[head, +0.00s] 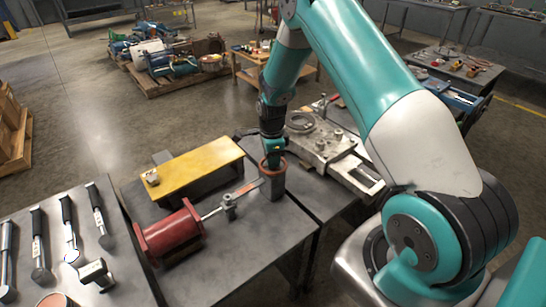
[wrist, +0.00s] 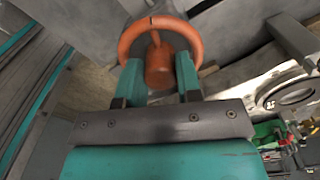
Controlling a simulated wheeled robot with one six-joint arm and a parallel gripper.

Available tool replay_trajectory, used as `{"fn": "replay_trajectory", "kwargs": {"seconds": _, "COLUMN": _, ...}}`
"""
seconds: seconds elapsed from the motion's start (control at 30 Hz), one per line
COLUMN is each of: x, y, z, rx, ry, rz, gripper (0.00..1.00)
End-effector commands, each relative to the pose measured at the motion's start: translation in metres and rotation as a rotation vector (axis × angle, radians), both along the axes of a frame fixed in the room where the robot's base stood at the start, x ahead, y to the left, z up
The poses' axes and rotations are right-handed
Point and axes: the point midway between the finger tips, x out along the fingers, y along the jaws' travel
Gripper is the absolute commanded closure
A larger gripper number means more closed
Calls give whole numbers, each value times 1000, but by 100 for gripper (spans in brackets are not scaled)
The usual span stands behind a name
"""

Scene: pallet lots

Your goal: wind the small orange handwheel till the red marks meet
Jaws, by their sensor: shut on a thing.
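The small orange handwheel (head: 263,167) sits on top of a grey post (head: 272,187) at the bench's right edge. In the wrist view its orange rim (wrist: 127,40) and central hub (wrist: 158,68) show, with a dark mark on the rim's far side. My gripper (head: 272,158) points down onto the wheel from above. In the wrist view my gripper (wrist: 160,72) has its two teal fingers on either side of the hub, shut on the handwheel. The fingers hide part of the rim. I cannot make out the red marks.
A red cylinder (head: 170,234) with a rod lies left of the post on the dark bench (head: 235,255). A yellow plate (head: 190,167) stands behind it. Several hand tools lie at the left. A metal fixture (head: 325,140) occupies the bench to the right.

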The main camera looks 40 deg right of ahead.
Motion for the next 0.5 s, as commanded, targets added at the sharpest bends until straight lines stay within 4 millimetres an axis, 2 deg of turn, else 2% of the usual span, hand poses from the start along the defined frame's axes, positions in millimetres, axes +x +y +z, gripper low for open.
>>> {"fn": "replay_trajectory", "kwargs": {"seconds": 0.5, "x": 3, "y": -3, "z": 2, "rx": -2, "ry": -6, "rz": -489, "gripper": 91}}
